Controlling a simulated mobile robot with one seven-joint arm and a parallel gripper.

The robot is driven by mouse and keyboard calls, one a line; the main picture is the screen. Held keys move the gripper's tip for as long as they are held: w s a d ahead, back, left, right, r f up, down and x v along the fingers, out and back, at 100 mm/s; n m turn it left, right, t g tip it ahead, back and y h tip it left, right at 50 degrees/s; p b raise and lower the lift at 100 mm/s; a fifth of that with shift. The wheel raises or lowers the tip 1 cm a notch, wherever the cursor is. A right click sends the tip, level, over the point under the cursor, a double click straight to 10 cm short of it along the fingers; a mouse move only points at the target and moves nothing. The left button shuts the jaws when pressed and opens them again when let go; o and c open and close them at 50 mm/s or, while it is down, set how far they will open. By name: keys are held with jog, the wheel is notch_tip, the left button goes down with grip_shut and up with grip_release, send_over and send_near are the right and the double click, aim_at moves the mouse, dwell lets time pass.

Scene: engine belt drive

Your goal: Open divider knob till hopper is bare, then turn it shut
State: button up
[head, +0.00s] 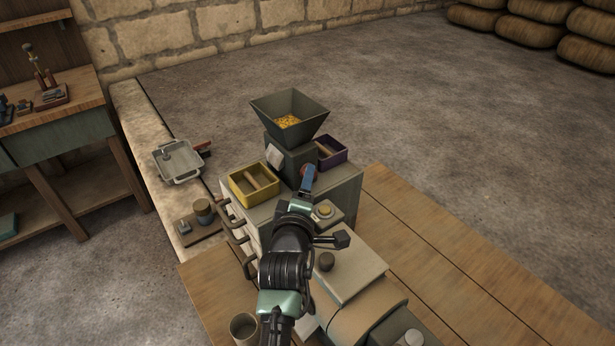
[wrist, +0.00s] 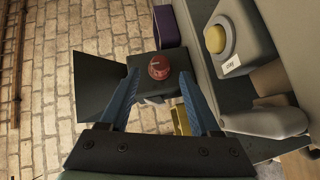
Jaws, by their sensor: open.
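The hopper (head: 300,107) is a dark, flared funnel on a dark block (head: 292,160), with a small heap of yellow grain (head: 287,121) low inside it. In the wrist view, a round red knob (wrist: 159,67) sits on the face of the dark block (wrist: 146,60), the only knob seen there. My gripper (head: 307,176) stands in front of the block and hides that knob in the head view. In the wrist view, my gripper (wrist: 159,78) has its blue fingers spread, with the knob between the tips. Contact with the knob cannot be told.
A yellow tray (head: 240,195) is left of the block and a purple tray (head: 341,159) is right of it. A yellow button (head: 325,210) on a small housing is close beside my gripper; it also shows in the wrist view (wrist: 215,39). Handles (head: 235,238) jut out on the left.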

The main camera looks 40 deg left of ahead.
jog(key=shift+x, duration=1.4)
jog(key=shift+c, duration=0.2)
grip_shut()
